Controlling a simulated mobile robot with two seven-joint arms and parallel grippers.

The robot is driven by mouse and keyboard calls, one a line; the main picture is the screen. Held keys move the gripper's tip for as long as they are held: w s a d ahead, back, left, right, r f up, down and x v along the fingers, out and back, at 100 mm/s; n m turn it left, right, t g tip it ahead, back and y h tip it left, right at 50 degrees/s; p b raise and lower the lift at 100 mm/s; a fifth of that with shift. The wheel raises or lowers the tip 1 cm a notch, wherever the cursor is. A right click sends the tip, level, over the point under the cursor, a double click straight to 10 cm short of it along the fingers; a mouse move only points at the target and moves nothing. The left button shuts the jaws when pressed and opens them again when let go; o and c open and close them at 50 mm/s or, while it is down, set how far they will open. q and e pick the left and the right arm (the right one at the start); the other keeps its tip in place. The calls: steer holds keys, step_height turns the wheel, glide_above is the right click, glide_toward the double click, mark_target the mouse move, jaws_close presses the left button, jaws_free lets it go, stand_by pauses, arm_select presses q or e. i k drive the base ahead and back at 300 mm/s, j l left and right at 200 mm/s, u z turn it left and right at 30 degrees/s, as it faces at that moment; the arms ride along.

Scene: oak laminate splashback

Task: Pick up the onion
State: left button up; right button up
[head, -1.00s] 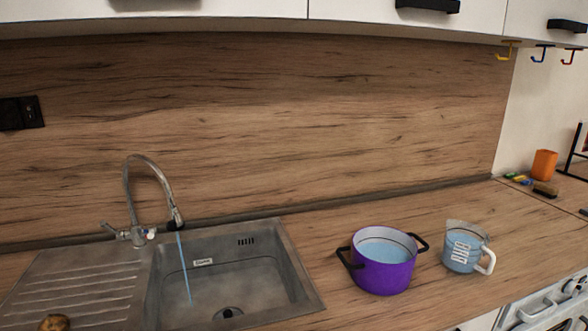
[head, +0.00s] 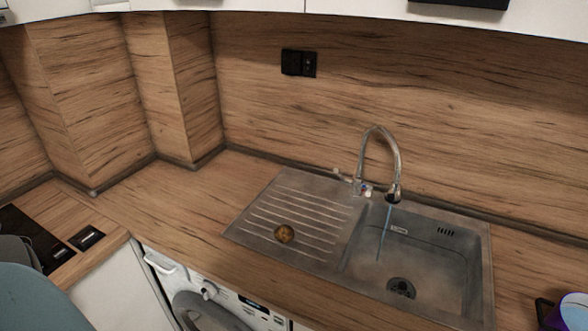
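A small round golden-brown onion (head: 284,234) lies on the ribbed drainboard of the steel sink (head: 335,262), left of the basin. Nothing touches it apart from the drainboard.
The tap (head: 378,160) runs a thin stream of water into the basin. A washing machine (head: 215,300) stands under the counter (head: 180,205). The counter left of the sink is clear.

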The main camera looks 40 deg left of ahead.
mark_target(284, 234)
steer(key=u, duration=1.25)
steer(key=i+j, duration=0.15)
steer(key=j, duration=0.25)
steer(key=i+j+u, duration=0.1)
steer(key=j, duration=0.25)
steer(key=i+j, duration=0.15)
steer(key=j, duration=0.25)
steer(key=i+j, duration=0.15)
steer(key=j, duration=0.2)
steer(key=u, duration=0.05)
